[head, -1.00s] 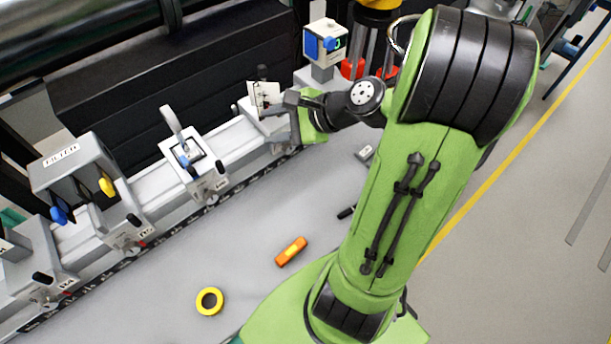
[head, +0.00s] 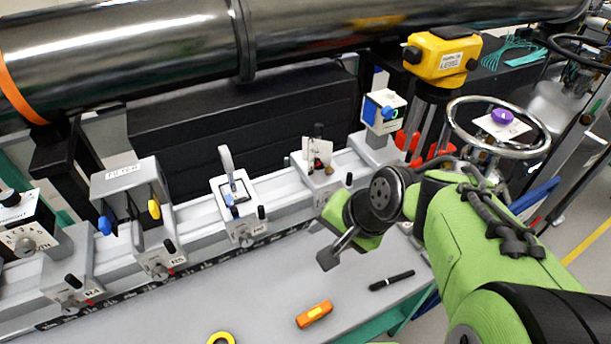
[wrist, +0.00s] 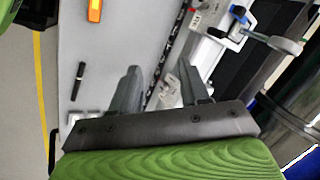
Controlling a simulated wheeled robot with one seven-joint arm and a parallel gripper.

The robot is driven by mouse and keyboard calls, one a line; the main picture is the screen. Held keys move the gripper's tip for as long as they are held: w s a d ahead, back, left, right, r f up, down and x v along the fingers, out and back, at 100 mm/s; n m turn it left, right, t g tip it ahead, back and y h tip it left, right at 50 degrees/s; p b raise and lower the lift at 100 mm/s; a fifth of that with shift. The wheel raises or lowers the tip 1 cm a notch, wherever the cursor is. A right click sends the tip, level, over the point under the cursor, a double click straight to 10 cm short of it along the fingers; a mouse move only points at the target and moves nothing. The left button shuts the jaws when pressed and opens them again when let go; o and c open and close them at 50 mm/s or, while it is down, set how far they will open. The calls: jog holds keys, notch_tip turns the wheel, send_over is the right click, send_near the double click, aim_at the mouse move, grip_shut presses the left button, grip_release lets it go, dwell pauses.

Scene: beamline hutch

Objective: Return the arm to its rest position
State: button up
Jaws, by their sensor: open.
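My green arm reaches in from the lower right in the head view. My gripper (head: 340,250) hangs above the bench near its right end, in front of the rail and apart from it. In the wrist view my gripper (wrist: 160,88) shows two grey fingers spread apart with nothing between them. The bench top and the rail edge lie below the fingers there.
A rail (head: 280,190) with several mounted stages runs along the bench. An orange tool (head: 314,314), a black marker (head: 391,281) and a yellow tape roll (head: 221,338) lie on the bench. A handwheel (head: 545,150) and a yellow level (head: 440,57) stand behind my arm.

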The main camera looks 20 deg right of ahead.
jog(key=s+a+r+n+h, duration=0.1)
jog(key=s+r+n, duration=0.3)
jog(key=s+n, duration=0.5)
jog(key=shift+s+r+t+h, duration=0.15)
jog(key=shift+s+t+h, duration=0.15)
jog(key=shift+s+h, duration=0.45)
jog(key=shift+w, duration=0.2)
dwell(1.6)
